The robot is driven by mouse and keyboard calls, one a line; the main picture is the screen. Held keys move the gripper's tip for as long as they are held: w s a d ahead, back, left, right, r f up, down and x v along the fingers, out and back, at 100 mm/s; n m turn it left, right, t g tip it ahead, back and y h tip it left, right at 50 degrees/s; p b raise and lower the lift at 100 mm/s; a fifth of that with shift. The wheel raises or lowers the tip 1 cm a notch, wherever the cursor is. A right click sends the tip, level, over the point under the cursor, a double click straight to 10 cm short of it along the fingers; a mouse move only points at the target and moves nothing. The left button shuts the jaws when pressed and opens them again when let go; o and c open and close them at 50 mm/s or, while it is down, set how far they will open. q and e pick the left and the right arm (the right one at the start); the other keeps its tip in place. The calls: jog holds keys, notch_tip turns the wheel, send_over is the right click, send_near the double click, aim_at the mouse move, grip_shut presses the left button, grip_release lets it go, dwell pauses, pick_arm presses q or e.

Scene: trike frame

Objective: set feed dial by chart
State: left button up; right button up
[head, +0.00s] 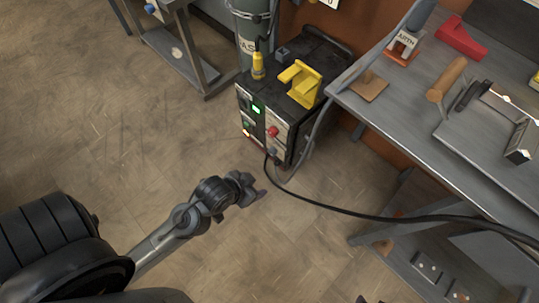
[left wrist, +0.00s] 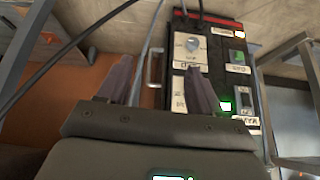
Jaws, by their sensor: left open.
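The welder (head: 262,122) stands on the floor beside the bench, its front panel showing a lit green display (head: 256,109) and a red knob (head: 273,132). In the left wrist view the panel appears turned over, with a grey dial (left wrist: 192,45) on a white plate and the green display (left wrist: 227,106). The labels are too small to read surely, so I cannot tell which control is the feed dial. My left gripper (head: 257,190) is open and empty, apart from the panel; its fingers (left wrist: 160,82) partly cover the panel. My right gripper is not in view.
A yellow holder (head: 301,84) and yellow bottle (head: 258,66) sit on the welder, with a gas cylinder (head: 247,30) behind. A black cable (head: 345,210) runs from the panel toward the right. A cut-off white sign (head: 330,3) is at the top.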

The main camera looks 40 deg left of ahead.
pick_arm(q)
notch_tip(320, 180, down, 10)
jog(key=w+n+t+y, duration=0.1)
jog(key=w, duration=0.1)
jog(key=m+t+y+p, duration=0.3)
jog(key=m+t+p, duration=0.3)
jog(key=m+t, duration=0.15)
send_near(271, 154)
jog(key=shift+m, duration=0.45)
jog(key=b+x, duration=0.5)
jog(key=x, duration=0.3)
jog(key=shift+f, duration=0.1)
jog(key=shift+w+a, duration=0.15)
jog(key=shift+w, duration=0.2)
jog(key=shift+c, duration=0.3)
